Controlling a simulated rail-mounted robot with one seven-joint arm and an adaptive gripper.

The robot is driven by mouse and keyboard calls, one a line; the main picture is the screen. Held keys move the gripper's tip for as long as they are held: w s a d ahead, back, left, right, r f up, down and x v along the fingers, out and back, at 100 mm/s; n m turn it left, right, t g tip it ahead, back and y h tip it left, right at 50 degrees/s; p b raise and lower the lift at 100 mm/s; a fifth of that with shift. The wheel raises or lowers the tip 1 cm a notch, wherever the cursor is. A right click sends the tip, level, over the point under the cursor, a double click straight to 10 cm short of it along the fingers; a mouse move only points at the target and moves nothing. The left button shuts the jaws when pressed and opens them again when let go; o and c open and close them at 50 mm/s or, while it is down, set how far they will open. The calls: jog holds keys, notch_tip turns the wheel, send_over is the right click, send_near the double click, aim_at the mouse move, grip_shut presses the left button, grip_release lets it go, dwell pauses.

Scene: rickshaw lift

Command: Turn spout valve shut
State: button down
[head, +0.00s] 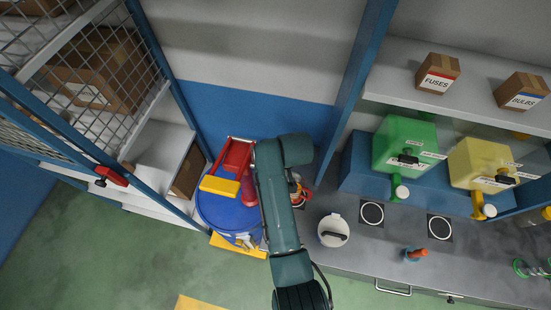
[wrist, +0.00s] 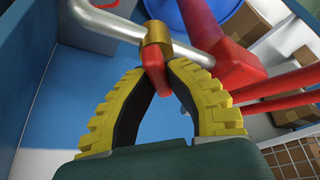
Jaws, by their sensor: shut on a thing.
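The spout valve has a brass body (wrist: 154,38) on a curved silver spout pipe (wrist: 105,22) in the wrist view. A small red lever (wrist: 152,72) hangs below the brass body. My gripper (wrist: 158,76), with yellow ribbed fingers and dark inner pads, is shut on this red lever. In the head view my arm covers the gripper, and the valve cannot be made out there. The blue drum (head: 222,213) stands to the left of my arm, with red pump parts (head: 235,155) above it. Part of the red pump (wrist: 232,62) is right beside the valve in the wrist view.
A mesh cage door with a red latch (head: 111,176) is at the left. Boxes (head: 437,73) sit on a shelf. Green floor is open at lower left.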

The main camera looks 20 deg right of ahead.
jog(key=m, duration=0.2)
jog(key=m+h, duration=0.1)
jog(key=m, duration=0.1)
jog(key=shift+f+m+h, duration=0.2)
jog(key=shift+m+h, duration=0.1)
jog(key=shift+m+g+h, duration=0.5)
jog(key=shift+m+h, duration=0.2)
jog(key=shift+m, duration=1.3)
jog(key=c, duration=1)
grip_release()
jog(key=shift+c, duration=0.2)
jog(key=shift+r, duration=0.15)
